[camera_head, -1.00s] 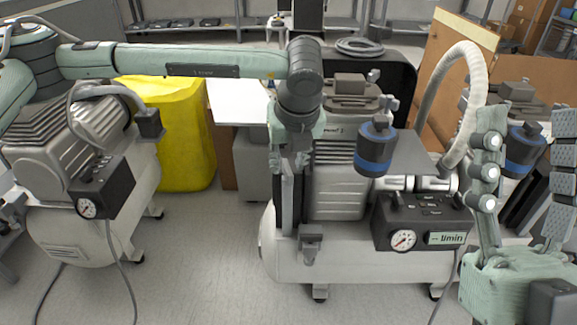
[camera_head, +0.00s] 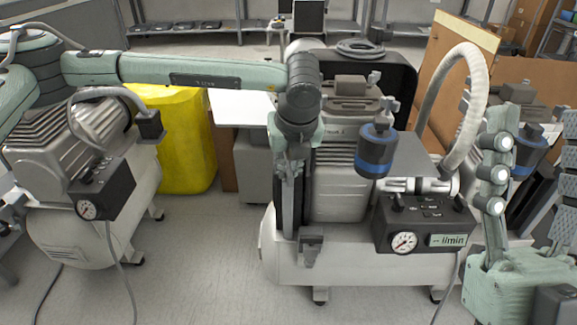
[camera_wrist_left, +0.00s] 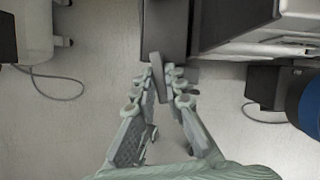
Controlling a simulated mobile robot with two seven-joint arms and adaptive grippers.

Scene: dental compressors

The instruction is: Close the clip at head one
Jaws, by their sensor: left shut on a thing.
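My left gripper (camera_head: 291,178) points down at the left side of the middle compressor's ribbed head (camera_head: 338,183). In the left wrist view its fingers (camera_wrist_left: 161,76) are shut on a thin grey lever, which looks like the clip (camera_wrist_left: 157,88). The lever sits tilted between the fingertips beside a dark upright block (camera_wrist_left: 166,25). In the head view the fingers and wrist mostly hide the clip. A small grey bracket (camera_head: 311,249) shows below on the white tank.
The middle compressor carries a gauge box (camera_head: 424,222), a blue-banded filter (camera_head: 375,150) and a ribbed hose (camera_head: 470,105). The floor (camera_head: 200,265) between the two compressors is clear.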

